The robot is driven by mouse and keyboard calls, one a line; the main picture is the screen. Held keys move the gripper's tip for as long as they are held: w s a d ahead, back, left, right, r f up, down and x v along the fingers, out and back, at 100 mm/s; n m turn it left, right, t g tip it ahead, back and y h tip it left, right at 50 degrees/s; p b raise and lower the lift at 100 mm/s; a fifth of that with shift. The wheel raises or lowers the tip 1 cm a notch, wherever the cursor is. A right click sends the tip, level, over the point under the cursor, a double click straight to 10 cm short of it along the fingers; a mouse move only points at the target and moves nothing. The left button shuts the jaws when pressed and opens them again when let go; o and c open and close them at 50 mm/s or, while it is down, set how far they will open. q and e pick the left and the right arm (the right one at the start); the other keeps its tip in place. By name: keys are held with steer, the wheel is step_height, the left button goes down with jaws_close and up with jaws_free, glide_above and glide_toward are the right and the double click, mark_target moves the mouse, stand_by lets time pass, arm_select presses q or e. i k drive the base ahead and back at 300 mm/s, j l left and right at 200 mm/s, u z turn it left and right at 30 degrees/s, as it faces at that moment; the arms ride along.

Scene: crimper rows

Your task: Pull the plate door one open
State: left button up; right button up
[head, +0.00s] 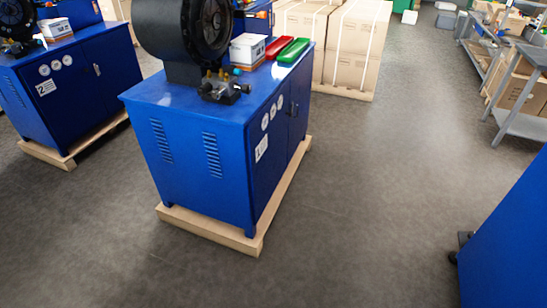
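A blue crimper cabinet (200,160) stands in the middle of the head view on a wooden pallet. Its right-hand face carries a white plate marked 1 (261,148), round gauges (265,122) and a small door handle (293,108) near a vertical seam. The door panel with the plate (268,175) looks flush and shut. This face is seen at a steep angle, so detail is limited. Neither of my grippers is in view.
A second blue cabinet (85,85) marked 2 stands at the left. Strapped cartons (350,45) are behind. A grey shelf rack (525,120) is at the upper right, and a blue body (510,240) at the lower right. The floor (370,190) between is clear.

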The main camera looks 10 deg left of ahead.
mark_target(267, 132)
steer(key=i+l, duration=0.1)
steer(key=i, duration=0.35)
steer(key=i+l+u, duration=0.1)
steer(key=i, duration=0.3)
